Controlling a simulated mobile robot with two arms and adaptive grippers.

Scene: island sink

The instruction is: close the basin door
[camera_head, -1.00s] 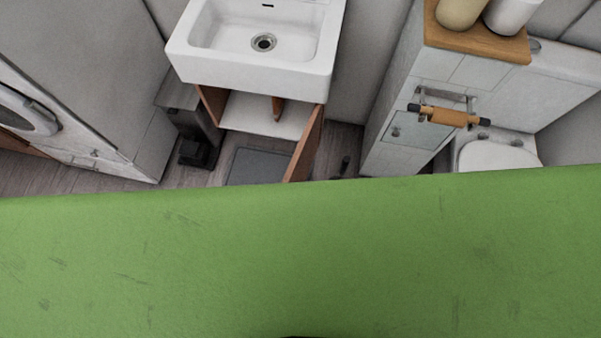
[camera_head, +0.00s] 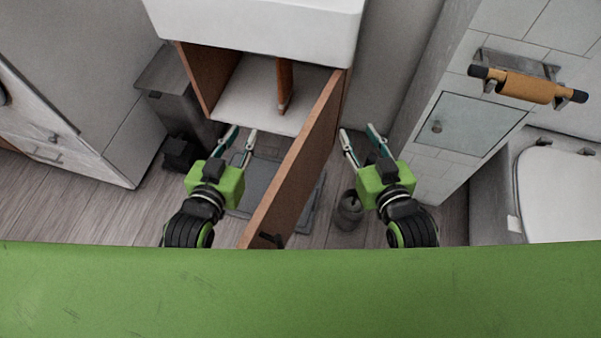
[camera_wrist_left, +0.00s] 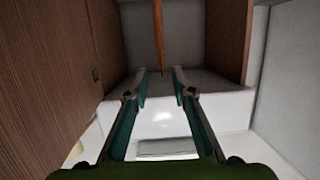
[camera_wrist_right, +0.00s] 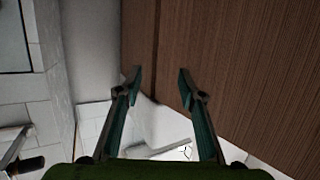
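The brown basin door (camera_head: 297,165) stands open under the white basin (camera_head: 258,28), swung out toward me from the right side of the cabinet. A dark handle (camera_head: 270,239) shows near its lower end. My left gripper (camera_head: 240,138) is open and empty on the left, inner side of the door, facing the cabinet opening. My right gripper (camera_head: 358,140) is open and empty on the right, outer side of the door. The door's inner face shows at left in the left wrist view (camera_wrist_left: 45,80). Its outer face fills the right of the right wrist view (camera_wrist_right: 240,60).
A grey bin (camera_head: 175,100) stands left of the cabinet. A grey mat (camera_head: 262,180) lies on the floor below the door. A dark round container (camera_head: 349,210) stands right of the door. A tiled wall with a hatch (camera_head: 470,125) and a toilet (camera_head: 560,195) are at right.

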